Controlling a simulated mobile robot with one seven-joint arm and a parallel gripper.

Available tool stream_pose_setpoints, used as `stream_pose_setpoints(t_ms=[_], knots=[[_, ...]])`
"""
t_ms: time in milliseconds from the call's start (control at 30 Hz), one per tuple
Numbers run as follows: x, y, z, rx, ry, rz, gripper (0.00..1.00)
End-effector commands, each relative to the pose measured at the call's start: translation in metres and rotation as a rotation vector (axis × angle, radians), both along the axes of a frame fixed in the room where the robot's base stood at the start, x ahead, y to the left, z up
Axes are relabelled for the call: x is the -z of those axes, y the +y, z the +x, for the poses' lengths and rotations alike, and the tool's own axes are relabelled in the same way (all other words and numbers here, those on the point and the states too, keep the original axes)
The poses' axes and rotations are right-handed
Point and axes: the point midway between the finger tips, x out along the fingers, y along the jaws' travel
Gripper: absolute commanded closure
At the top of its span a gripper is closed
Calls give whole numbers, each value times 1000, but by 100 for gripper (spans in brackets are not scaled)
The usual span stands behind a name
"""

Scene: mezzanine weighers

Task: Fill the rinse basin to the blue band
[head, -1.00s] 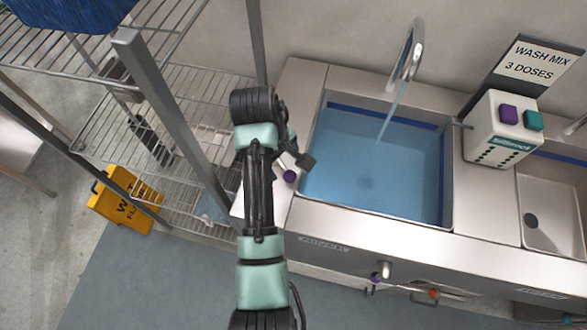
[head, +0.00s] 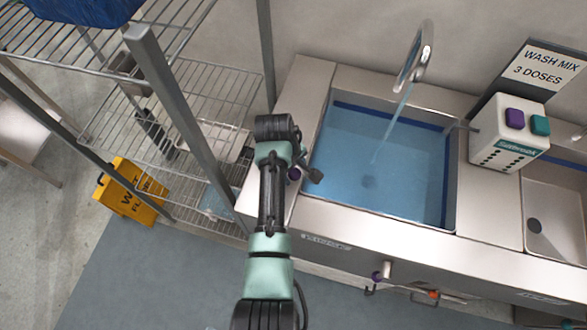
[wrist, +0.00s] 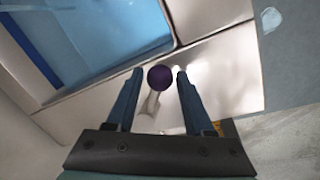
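The rinse basin (head: 385,175) holds blue water, and a thin stream falls into it from the curved tap (head: 415,65). The dark blue band (head: 395,118) shows along the back wall above the water surface; the basin's corner also shows in the wrist view (wrist: 105,35). A lever with a purple ball knob (head: 294,174) stands at the basin's left edge. In the wrist view the purple knob (wrist: 159,78) sits between the fingers of my gripper (wrist: 160,73), which is open, with a gap on each side. My arm partly hides the gripper in the head view.
A wire shelf rack (head: 190,110) stands close on the left, with a yellow wet-floor sign (head: 130,190) beside it. A white dispenser (head: 508,132) with purple and teal buttons stands right of the basin. Purple (head: 376,277) and orange (head: 434,295) knobs are on the sink front.

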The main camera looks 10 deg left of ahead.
Motion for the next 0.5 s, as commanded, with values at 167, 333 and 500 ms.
stream_pose_setpoints(t_ms=[167,333,500], knots=[[0,0,0,0,0,0,81],[0,0,0,0,0,0,100],[0,0,0,0,0,0,100]])
